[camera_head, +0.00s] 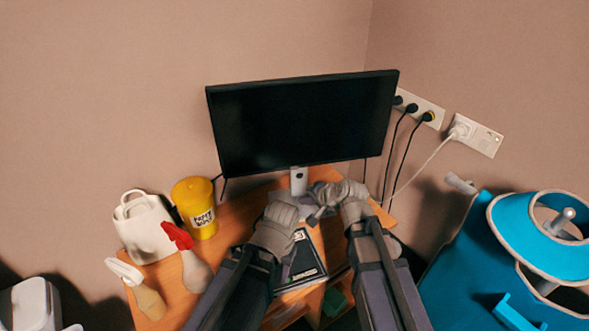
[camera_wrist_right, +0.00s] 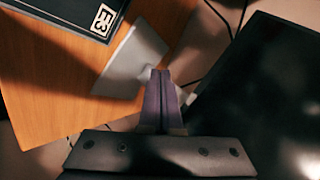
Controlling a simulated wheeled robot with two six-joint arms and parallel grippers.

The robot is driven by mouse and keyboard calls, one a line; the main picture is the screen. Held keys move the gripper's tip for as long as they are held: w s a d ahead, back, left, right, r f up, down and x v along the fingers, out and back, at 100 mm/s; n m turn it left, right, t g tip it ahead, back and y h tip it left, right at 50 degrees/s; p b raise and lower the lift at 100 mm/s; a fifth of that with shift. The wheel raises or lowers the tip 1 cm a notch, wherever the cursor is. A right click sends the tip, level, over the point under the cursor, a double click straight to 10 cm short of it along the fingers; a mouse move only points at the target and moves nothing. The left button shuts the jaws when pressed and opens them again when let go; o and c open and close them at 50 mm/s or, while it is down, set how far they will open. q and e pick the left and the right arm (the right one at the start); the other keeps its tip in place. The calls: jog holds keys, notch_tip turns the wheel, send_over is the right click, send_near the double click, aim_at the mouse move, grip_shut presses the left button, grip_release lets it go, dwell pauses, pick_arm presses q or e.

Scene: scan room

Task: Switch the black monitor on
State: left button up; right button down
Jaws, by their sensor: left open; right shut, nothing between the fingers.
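The black monitor (camera_head: 305,120) stands at the back of the wooden desk, its screen dark. Its pale stand (camera_head: 299,181) is below the screen. In the right wrist view, the dark screen (camera_wrist_right: 275,95) fills the right side and the grey stand foot (camera_wrist_right: 128,62) lies just beyond my fingers. My right gripper (camera_head: 322,209) is shut and empty, low in front of the monitor; its fingers also show in the wrist view (camera_wrist_right: 162,82). My left gripper (camera_head: 284,209) is open, slightly lower and to the left; its fingertips are hard to make out. No power button can be made out.
A black item with a white logo (camera_head: 302,266) lies between my arms. A yellow tub (camera_head: 197,208), a white container (camera_head: 145,228) and spray bottles (camera_head: 193,268) stand at left. Cables hang from wall sockets (camera_head: 477,136) at right. A blue object (camera_head: 465,265) stands beside the desk.

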aim_at(294, 168)
jog(key=shift+w+d+r+m+t, duration=0.15)
jog(key=shift+w+r+m, duration=0.1)
jog(key=shift+w, duration=0.15)
jog(key=shift+w+d+r+m+t, duration=0.1)
jog(key=shift+w+r+m+t, duration=0.05)
jog(key=shift+w+r+m, duration=0.15)
jog(key=shift+w, duration=0.15)
jog(key=w+a, duration=0.2)
jog(key=w, duration=0.6)
jog(key=shift+w, duration=0.15)
jog(key=shift+a, duration=0.1)
dwell(1.6)
jog(key=shift+w+a, duration=0.1)
jog(key=shift+w, duration=0.35)
jog(key=shift+w+a, duration=0.1)
jog(key=shift+w, duration=0.3)
dwell(0.6)
jog(key=shift+s, duration=0.1)
jog(key=shift+s+d, duration=0.25)
jog(key=shift+s, duration=0.5)
